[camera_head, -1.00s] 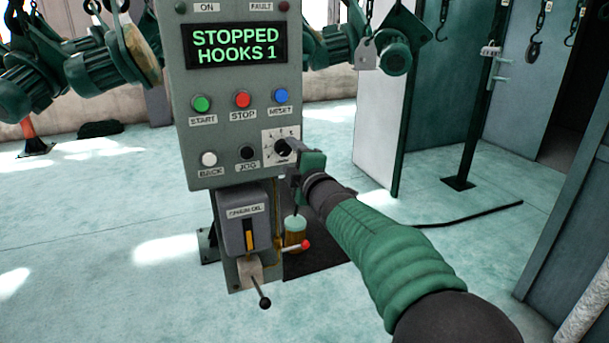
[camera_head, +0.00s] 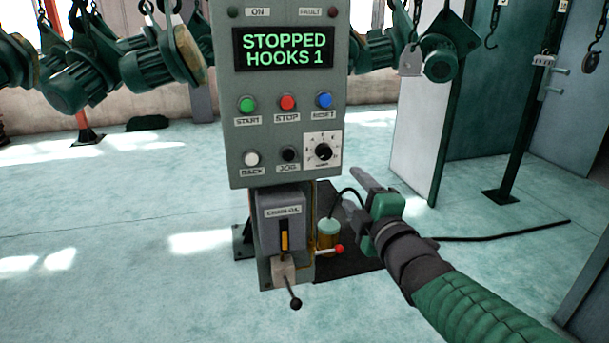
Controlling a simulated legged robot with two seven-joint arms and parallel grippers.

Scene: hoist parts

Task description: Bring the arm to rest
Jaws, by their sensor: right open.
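My right gripper (camera_head: 358,190) is open and empty, a little below and to the right of the rotary knob (camera_head: 323,151). It is clear of the knob. My green-sleeved right arm comes in from the lower right. The grey control panel (camera_head: 240,130) stands upright in the middle, and its display (camera_head: 283,48) reads STOPPED HOOKS 1. Green, red and blue buttons sit in a row, with white and black buttons below. My left gripper is not in view.
Below the panel are a chain oil box (camera_head: 282,222), a lever with a black ball (camera_head: 295,303) and a red-tipped handle (camera_head: 338,248). Green hoist motors (camera_head: 75,80) hang at the upper left. A dark post (camera_head: 515,140) stands at the right. The floor on the left is clear.

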